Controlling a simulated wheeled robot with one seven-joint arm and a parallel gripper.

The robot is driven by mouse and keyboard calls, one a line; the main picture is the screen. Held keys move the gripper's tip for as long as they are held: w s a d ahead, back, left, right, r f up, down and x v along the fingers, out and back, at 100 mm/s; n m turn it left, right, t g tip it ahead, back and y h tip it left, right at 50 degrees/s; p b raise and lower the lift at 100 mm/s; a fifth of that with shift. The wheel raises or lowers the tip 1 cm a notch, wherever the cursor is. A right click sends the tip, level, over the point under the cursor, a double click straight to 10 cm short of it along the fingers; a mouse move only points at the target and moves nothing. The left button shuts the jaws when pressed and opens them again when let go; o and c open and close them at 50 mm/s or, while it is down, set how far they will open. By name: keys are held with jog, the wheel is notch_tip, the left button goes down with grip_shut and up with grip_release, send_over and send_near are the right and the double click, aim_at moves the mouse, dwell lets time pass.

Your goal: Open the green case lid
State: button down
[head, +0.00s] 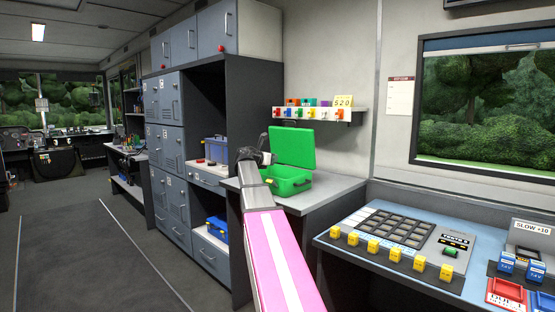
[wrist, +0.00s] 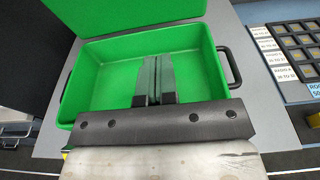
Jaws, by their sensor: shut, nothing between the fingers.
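The green case (head: 290,186) stands on the grey counter with its lid (head: 293,147) raised, leaning slightly back. In the wrist view the case (wrist: 105,75) is open and looks empty, with the lid (wrist: 130,14) at the far side. A dark handle (wrist: 231,68) is on its right side and another on its left. My gripper (wrist: 155,62) is shut with nothing between its fingers, and shows over the case interior. In the head view the end of my arm is at the case's left; the fingers are hard to make out. I cannot tell whether they touch the case.
The grey counter (head: 335,190) is clear right of the case. A shelf (head: 318,112) with small coloured items is on the wall behind. Grey lockers (head: 168,125) stand at the left. A control panel with yellow knobs (head: 396,255) is at the front right.

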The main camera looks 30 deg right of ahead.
jog(key=f+v, duration=0.2)
jog(key=v, duration=1)
jog(key=shift+a, duration=0.15)
dwell(0.3)
jog(key=s+a+f+m+g+y, duration=0.1)
jog(key=s+a+f+m+y, duration=0.15)
jog(key=f, duration=0.75)
jog(key=s+a+f+m+y, duration=0.2)
jog(key=s+a+f+m, duration=0.15)
jog(key=f, duration=0.65)
jog(key=s+a+f+m+g+y, duration=0.1)
jog(key=s+a+f+m+y, duration=0.15)
jog(key=f, duration=0.65)
jog(key=s+a+f+m+g+y, duration=0.1)
jog(key=s+a+f+m+y, duration=0.3)
jog(key=s+f, duration=0.5)
jog(key=s+a+f+m+g+y, duration=0.2)
jog(key=s+a+f+m+y, duration=0.2)
jog(key=s+a+f+m, duration=0.5)
notch_tip(320, 180, down, 3)
jog(key=shift+s+a+r+g, duration=0.2)
jog(key=shift+s+a+g, duration=0.05)
jog(key=shift+s+g, duration=0.05)
